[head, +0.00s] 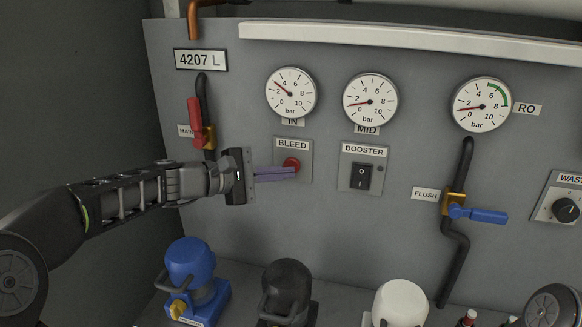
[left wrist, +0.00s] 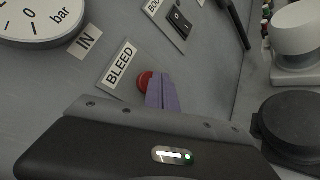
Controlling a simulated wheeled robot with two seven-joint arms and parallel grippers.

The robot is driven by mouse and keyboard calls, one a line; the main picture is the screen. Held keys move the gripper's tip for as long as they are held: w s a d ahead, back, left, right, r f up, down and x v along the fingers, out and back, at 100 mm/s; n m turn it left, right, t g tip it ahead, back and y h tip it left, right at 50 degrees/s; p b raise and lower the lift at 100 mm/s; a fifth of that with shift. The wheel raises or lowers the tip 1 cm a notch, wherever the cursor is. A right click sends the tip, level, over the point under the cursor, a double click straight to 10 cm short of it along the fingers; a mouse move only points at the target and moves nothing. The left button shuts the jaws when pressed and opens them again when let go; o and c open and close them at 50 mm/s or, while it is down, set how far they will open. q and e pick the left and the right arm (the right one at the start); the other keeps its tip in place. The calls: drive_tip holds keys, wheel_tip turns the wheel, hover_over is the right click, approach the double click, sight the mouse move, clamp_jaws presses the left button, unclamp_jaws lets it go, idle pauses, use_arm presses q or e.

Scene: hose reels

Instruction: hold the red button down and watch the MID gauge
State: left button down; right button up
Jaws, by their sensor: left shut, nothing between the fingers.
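The red button (head: 291,162) sits on the BLEED plate (head: 293,146). My left gripper (head: 294,171) is shut and empty, its purple fingers level, with their tips at the button's lower part. In the left wrist view the red button (left wrist: 145,80) shows beside the fingertips (left wrist: 158,80), which partly cover it. They look touching or nearly so; I cannot tell whether the button is pressed in. The MID gauge (head: 370,101) has a white face, and its red needle points left, near 2 bar. My right gripper is not in view.
The IN gauge (head: 291,94) reads about 3 bar. The RO gauge (head: 482,105) has a green arc. The BOOSTER switch (head: 361,176) is right of the button. A red lever (head: 194,113) and blue FLUSH lever (head: 478,214) stick out. Blue (head: 190,262), black and white housings stand below.

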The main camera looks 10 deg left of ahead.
use_arm(q)
drive_tip(key=shift+w, duration=0.5)
idle(2.4)
idle(0.4)
drive_tip(key=shift+s+b, duration=0.55)
drive_tip(key=shift+s, duration=0.4)
drive_tip(key=shift+s, duration=0.1)
drive_tip(key=s+b, duration=0.1)
drive_tip(key=s, duration=0.1)
drive_tip(key=s+b, duration=0.1)
drive_tip(key=s, duration=0.1)
drive_tip(key=shift+s+a, duration=0.2)
drive_tip(key=shift+s, duration=0.2)
